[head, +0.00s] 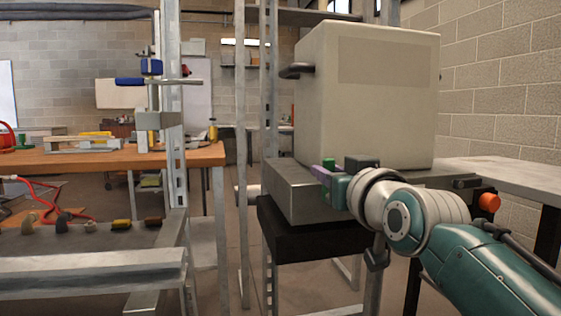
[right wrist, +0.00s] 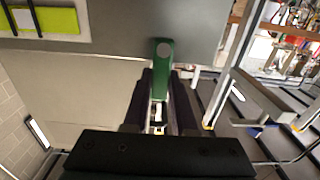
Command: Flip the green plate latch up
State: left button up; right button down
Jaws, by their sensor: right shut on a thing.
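The green plate latch (right wrist: 164,58) shows in the right wrist view as a narrow green plate with a pale round spot near its top, against a grey metal panel (right wrist: 120,30). My right gripper (right wrist: 161,100) has its two dark fingers on either side of the plate and is shut on it. In the head view my right gripper (head: 326,175) is at the left front of the grey metal base (head: 289,195) under a large beige box (head: 370,100). There, a small bit of green (head: 328,162) shows at the fingers; most of the latch is hidden. My left gripper is not in view.
A black stand (head: 300,240) carries the metal base. A dark handle (head: 296,71) sticks out from the box's left side. Metal posts (head: 243,150) stand left of it, and a wooden bench (head: 110,158) is farther left.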

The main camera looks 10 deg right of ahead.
jog(key=shift+f, duration=0.1)
jog(key=c, duration=0.7)
grip_release()
jog(key=s+p, duration=0.1)
jog(key=s, duration=0.4)
jog(key=s+p, duration=0.2)
jog(key=s, duration=0.3)
jog(key=shift+d, duration=0.2)
